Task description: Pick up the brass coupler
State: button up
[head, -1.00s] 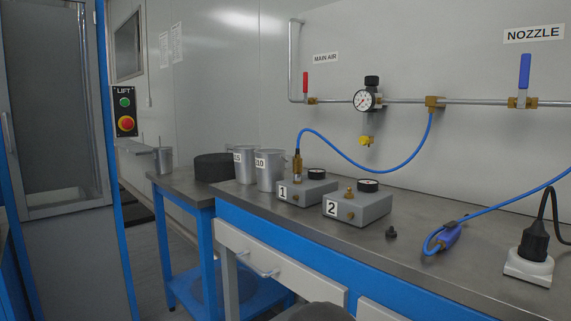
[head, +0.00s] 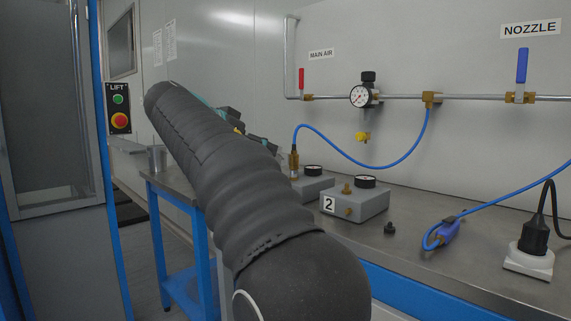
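The brass coupler (head: 294,160) is at the end of the blue hose and stands upright on top of grey box 1 (head: 314,186). A brass fitting with no hose stands on grey box 2 (head: 357,203). My gripper (head: 250,130) shows only in part behind my dark sleeved arm, left of the coupler and a little higher in the picture. Its fingers are mostly hidden, so I cannot tell whether they are open or shut. No contact with the coupler is visible.
A small black knob (head: 389,228), a blue hose connector (head: 447,232) and a white socket with a black plug (head: 530,250) are on the bench (head: 420,262). Pipes run along the wall.

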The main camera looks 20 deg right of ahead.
aim_at(290, 155)
jog(key=shift+m+h, duration=0.5)
jog(key=shift+m, duration=0.2)
jog(key=x, duration=0.5)
jog(key=w+r+x, duration=0.1)
jog(key=x, duration=0.1)
jog(key=shift+d, duration=0.2)
jog(key=shift+w+x, duration=0.2)
jog(key=shift+x, duration=2.95)
jog(key=shift+a, duration=0.15)
grip_shut()
